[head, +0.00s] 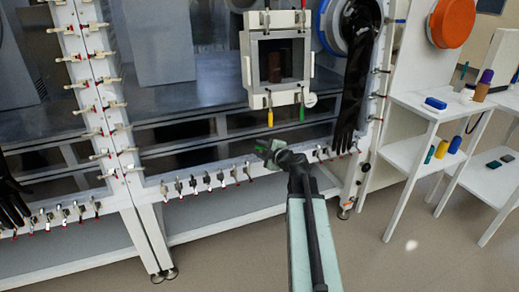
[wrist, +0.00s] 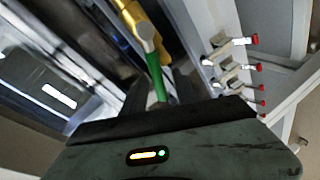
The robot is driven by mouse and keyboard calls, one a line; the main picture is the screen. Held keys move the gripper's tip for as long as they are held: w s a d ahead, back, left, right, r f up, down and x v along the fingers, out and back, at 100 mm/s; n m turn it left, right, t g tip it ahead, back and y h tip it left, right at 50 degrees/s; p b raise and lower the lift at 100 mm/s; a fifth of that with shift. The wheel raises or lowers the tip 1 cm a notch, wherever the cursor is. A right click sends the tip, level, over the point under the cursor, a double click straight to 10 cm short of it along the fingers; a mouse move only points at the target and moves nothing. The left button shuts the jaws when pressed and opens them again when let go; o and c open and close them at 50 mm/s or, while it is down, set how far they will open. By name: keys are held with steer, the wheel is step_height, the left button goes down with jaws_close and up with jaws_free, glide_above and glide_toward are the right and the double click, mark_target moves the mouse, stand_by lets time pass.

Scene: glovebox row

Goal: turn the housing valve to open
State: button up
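The grey square housing (head: 245,70) with a dark opening hangs in the front of the glovebox in the head view. A yellow-orange lever (head: 270,117) and a green lever (head: 301,111) hang below it, both pointing down. In the wrist view a brass-coloured valve body (wrist: 133,17) with a grey end cap and a green lever (wrist: 157,78) lies ahead of my gripper. Two dark fingers appear apart on either side of the lever's lower end. I cannot tell whether they touch it.
A row of clamps with red tips (wrist: 240,41) runs along the window's lower edge beside my gripper. A black glove (head: 352,85) hangs to the right. White shelves (head: 410,155) with small items stand farther right. The floor in front is clear.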

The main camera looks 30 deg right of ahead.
steer(key=p+v, duration=0.2)
steer(key=v, duration=0.5)
steer(key=shift+s, duration=0.25)
